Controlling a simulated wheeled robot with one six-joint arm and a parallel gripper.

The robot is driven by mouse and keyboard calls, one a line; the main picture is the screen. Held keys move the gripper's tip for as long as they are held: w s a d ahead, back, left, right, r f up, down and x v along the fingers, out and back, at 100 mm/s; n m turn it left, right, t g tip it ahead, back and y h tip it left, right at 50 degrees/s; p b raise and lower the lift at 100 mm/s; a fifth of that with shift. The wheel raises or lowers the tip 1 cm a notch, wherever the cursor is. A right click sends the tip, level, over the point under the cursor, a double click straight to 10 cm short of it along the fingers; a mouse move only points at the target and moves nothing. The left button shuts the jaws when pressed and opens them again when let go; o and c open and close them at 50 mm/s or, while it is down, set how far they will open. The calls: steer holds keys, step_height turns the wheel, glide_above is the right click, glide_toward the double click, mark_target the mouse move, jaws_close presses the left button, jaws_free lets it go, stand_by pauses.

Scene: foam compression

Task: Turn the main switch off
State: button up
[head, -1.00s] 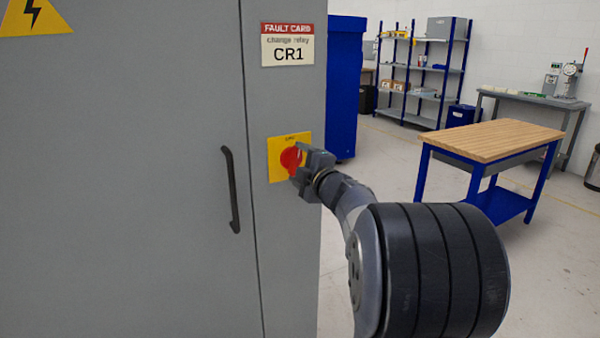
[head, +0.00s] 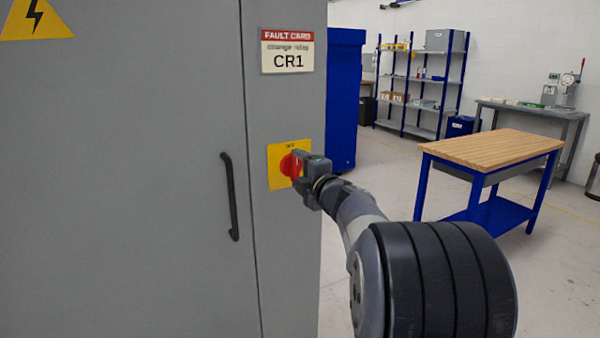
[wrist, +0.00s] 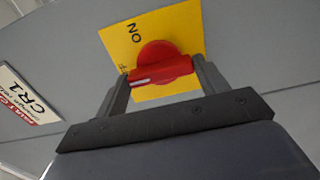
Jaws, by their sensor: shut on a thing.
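The main switch (head: 288,165) is a red rotary knob on a yellow plate (head: 273,158) on the grey cabinet's right-hand panel. My gripper (head: 301,167) is at the knob from the right and hides part of it. In the wrist view the red knob (wrist: 164,60) sits between the two fingers of my gripper (wrist: 161,75), which is shut on its bar-shaped handle. The handle's white mark points left, near a partly hidden label ending in "F". The word "ON" shows above it on the yellow plate (wrist: 182,22).
A black door handle (head: 231,196) stands out left of the switch. A fault card (head: 287,51) reading CR1 is above it. A blue cabinet (head: 345,95) stands behind, and a wood-topped workbench (head: 490,148) is at the right, with open floor around it.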

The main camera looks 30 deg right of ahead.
steer(key=o, duration=1)
steer(key=s, duration=1.1)
steer(key=shift+d, duration=0.2)
steer(key=shift+w, duration=0.1)
steer(key=w, duration=1.1)
steer(key=shift+a, duration=0.2)
steer(key=shift+s, duration=0.1)
